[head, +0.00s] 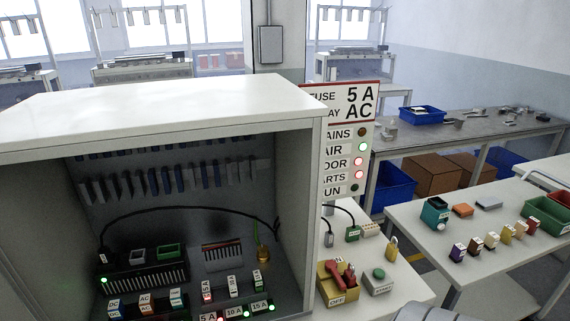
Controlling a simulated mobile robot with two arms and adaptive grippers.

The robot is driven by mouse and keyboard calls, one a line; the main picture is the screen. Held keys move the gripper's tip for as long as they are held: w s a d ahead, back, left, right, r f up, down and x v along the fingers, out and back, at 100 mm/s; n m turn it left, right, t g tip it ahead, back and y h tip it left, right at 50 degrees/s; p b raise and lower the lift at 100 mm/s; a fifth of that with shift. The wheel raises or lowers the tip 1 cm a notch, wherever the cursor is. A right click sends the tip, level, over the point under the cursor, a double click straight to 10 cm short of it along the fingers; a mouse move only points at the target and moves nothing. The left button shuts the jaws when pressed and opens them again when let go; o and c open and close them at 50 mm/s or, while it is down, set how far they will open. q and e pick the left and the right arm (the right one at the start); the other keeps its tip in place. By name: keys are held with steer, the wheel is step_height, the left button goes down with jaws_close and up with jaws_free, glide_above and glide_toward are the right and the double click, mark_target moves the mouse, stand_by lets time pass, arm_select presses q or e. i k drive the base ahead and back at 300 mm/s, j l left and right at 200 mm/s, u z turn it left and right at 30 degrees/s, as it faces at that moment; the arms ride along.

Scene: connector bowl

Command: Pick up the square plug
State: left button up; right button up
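I cannot tell for sure which piece is the square plug. On the white bench right of the cabinet, a black cable ends at a green block-shaped plug (353,233). A slim grey connector (328,239) hangs or stands beside it, close to the cabinet's side. Inside the cabinet another black cable arches from a dark slotted unit (145,278) on the left to a brass-coloured piece (263,255) on the right. Neither of my grippers shows in the head view. A rounded grey shape at the bottom edge is cut off and too unclear to name.
The white cabinet (170,105) has a roof and side walls around its inside. A sign panel (348,140) stands behind the bench. A yellow box (338,284) with a red item, a green button box (378,280) and a padlock (392,248) crowd the bench. A right table (490,225) holds small blocks.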

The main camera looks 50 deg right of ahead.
mark_target(329, 236)
steer(key=z, duration=1.95)
steer(key=i+l+u, duration=0.1)
steer(key=l, duration=0.3)
steer(key=i+l+u, duration=0.1)
steer(key=l, duration=0.35)
steer(key=i+l+u, duration=0.1)
steer(key=l, duration=0.3)
steer(key=i, duration=0.05)
